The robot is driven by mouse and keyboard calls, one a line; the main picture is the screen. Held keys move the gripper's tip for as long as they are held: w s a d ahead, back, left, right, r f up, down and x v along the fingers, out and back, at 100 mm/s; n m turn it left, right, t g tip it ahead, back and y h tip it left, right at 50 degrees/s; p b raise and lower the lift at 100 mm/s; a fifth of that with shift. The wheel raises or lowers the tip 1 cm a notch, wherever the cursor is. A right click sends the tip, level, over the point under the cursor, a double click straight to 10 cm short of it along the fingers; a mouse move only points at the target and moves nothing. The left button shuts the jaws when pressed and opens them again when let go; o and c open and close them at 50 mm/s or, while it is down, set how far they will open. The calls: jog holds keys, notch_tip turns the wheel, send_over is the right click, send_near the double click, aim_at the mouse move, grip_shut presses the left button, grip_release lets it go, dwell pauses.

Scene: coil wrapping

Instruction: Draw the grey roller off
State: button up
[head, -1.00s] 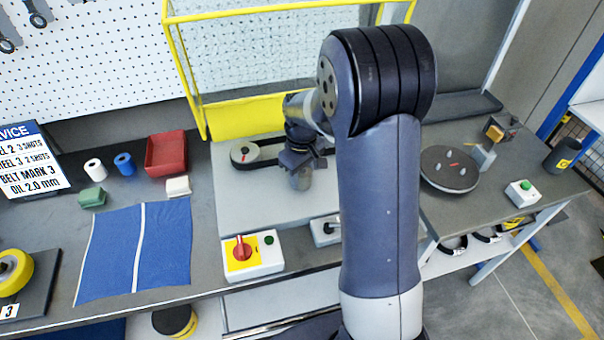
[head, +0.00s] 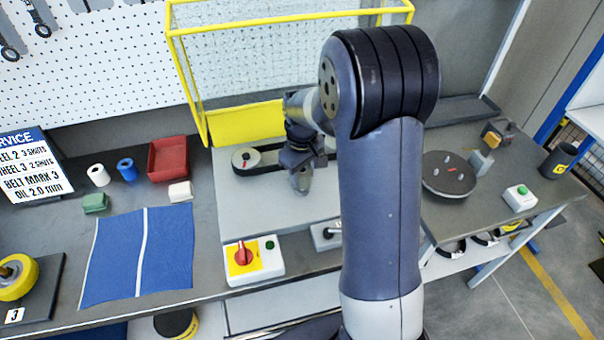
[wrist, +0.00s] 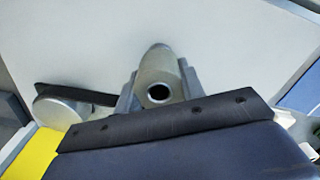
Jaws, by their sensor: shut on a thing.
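My gripper (head: 301,166) is at the middle of the bench, over a light grey machine plate (head: 280,207). It is shut on the grey roller (head: 301,183), which hangs below the fingers in the head view and looks slightly tilted. In the wrist view the roller (wrist: 170,70) sits between the fingers, its dark round bore (wrist: 158,93) facing the camera. A black belt (head: 269,155) runs from a grey wheel (head: 245,158) at the left toward my gripper. The belt's right end is hidden behind my arm. I cannot tell whether the roller touches the belt.
A yellow-framed guard (head: 245,122) stands open behind the plate. A control box with a red knob (head: 242,258) is at the front. A blue cloth (head: 120,255), a red bin (head: 168,158) and small items lie left. A dark round plate (head: 448,176) is right.

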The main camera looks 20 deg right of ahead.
jog(key=shift+r+p, duration=1.95)
jog(key=shift+r, duration=0.95)
